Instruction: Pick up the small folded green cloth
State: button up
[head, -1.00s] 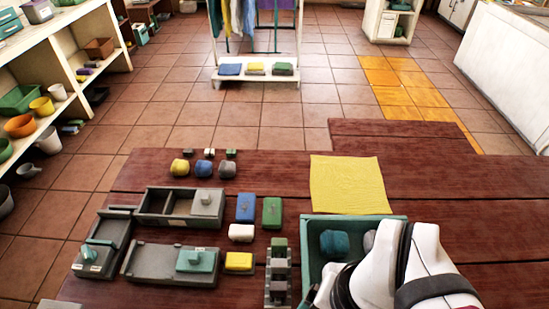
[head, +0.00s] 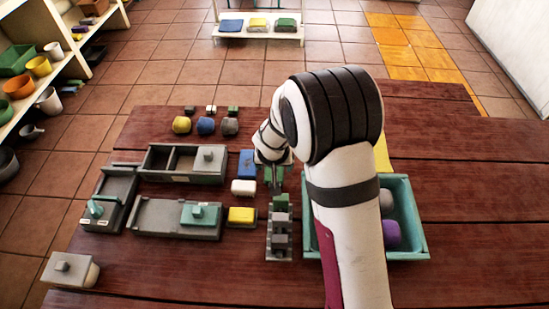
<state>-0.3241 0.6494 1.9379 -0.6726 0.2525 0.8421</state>
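The small folded green cloth (head: 284,173) lies on the brown wooden table, just right of a folded blue cloth (head: 247,163). It is partly hidden by my gripper (head: 275,184). My gripper points down at the green cloth from above. Its dark fingers are small and overlap the cloth in the picture, so I cannot tell whether they touch it or how far apart they are. A second green piece (head: 280,202) sits at the back end of a narrow grey rack (head: 279,256) just in front.
A white block (head: 243,187) and a yellow block (head: 241,215) lie left of the rack. Grey trays (head: 150,219) stand further left. A teal bin (head: 410,255) with a purple ball (head: 391,234) is at right, partly behind my arm. The table's right side is clear.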

jog(key=x, duration=0.5)
jog(key=shift+w+a, duration=0.1)
jog(key=shift+w, duration=0.1)
jog(key=c, duration=1.1)
